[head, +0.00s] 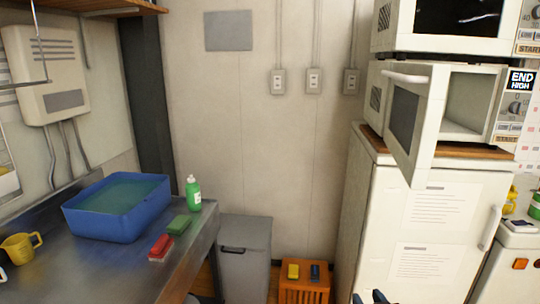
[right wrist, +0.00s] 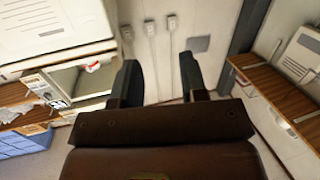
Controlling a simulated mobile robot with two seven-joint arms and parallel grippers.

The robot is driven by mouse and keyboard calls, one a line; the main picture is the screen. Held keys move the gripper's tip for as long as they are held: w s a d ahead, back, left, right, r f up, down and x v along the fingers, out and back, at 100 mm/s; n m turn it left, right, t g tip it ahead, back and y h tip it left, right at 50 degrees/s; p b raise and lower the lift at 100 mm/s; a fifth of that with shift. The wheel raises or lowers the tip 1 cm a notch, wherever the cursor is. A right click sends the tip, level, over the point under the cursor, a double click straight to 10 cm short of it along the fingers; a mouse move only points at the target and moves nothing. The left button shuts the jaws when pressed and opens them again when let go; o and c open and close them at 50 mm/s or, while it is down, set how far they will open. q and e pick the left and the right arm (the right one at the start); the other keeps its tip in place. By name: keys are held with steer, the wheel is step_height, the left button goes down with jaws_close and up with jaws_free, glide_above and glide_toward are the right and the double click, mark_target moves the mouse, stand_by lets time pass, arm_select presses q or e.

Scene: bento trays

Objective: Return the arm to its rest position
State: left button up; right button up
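My right gripper (head: 368,298) shows only as dark fingertips at the bottom edge of the head view, in front of the white fridge. In the right wrist view the two dark fingers of this gripper (right wrist: 160,82) stand wide apart. Nothing is between them; wall and outlets show through the gap. My left gripper and arm are not in the head view.
A microwave with its door (head: 409,122) swung open sits on the fridge (head: 385,205). A metal counter (head: 120,262) holds a blue tub (head: 118,222), a green bottle (head: 193,192) and a yellow cup (head: 20,247). A grey bin (head: 245,268) and orange crate (head: 304,291) stand below.

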steer(key=s+d+f+g+h, duration=0.1)
steer(key=s+d+f+g, duration=0.1)
steer(key=s+f, duration=0.6)
steer(key=s+d+f+m+g+h, duration=0.1)
steer(key=s+d+f+g, duration=0.2)
steer(key=s+f, duration=0.6)
steer(key=s, duration=0.5)
steer(key=shift+s+d+f, duration=0.15)
steer(key=shift+d, duration=0.2)
